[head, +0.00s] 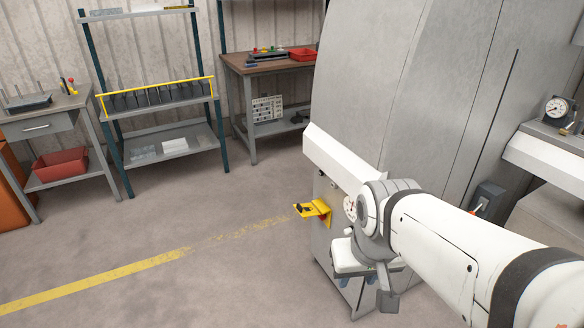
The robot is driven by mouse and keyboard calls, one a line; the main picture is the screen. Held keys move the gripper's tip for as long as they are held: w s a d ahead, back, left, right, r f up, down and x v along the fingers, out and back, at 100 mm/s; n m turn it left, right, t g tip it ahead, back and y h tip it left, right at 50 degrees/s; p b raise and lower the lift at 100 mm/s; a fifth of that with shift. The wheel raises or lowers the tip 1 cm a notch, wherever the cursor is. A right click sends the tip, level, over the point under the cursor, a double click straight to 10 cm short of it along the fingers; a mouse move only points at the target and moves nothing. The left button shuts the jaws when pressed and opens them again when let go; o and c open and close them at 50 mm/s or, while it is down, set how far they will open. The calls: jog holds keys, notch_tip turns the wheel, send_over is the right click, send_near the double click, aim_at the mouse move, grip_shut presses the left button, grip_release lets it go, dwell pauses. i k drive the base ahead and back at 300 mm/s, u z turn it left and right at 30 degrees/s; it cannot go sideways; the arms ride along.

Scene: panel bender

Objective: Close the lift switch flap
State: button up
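A small yellow fitting (315,210) sticks out from the front side of the grey machine, with a black part on top and a red part at its right. It looks like the lift switch with its flap, and the yellow plate stands out from the panel. My gripper (358,281) is at the end of my white arm, below and to the right of the yellow fitting and apart from it. Its fingers are small and partly hidden by the wrist, so I cannot tell if they are open.
The large grey machine (415,85) fills the right, with a white ledge (335,158) above the fitting. A dial gauge (350,207) sits beside my wrist. Shelving (180,145) and workbenches stand at the back left. The floor with its yellow line (100,282) is clear.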

aim_at(305, 210)
jog(key=u, duration=0.05)
jog(key=i, duration=1.65)
jog(key=z, duration=0.05)
